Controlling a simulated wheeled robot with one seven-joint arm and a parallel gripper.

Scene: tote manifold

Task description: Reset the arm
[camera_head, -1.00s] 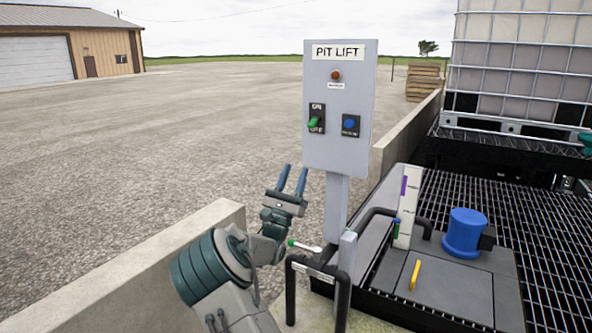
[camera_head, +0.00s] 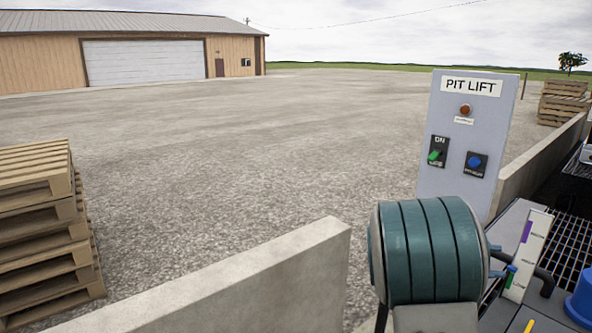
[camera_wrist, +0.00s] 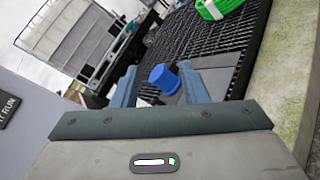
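In the wrist view my gripper (camera_wrist: 158,72) is open, with its two blue-grey fingers well apart and nothing held between them. A blue cylinder (camera_wrist: 163,78) on the grating shows beyond the gap. The grey PIT LIFT panel (camera_head: 465,120) stands upright behind that joint. It bears a red lamp (camera_head: 465,110), a green switch (camera_head: 434,156) under the ON label and a blue button (camera_head: 474,163).
A low concrete wall (camera_head: 240,285) runs across the front. Stacked pallets (camera_head: 40,225) stand at the left. A white gauge board (camera_head: 528,255) and dark grating lie at the right.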

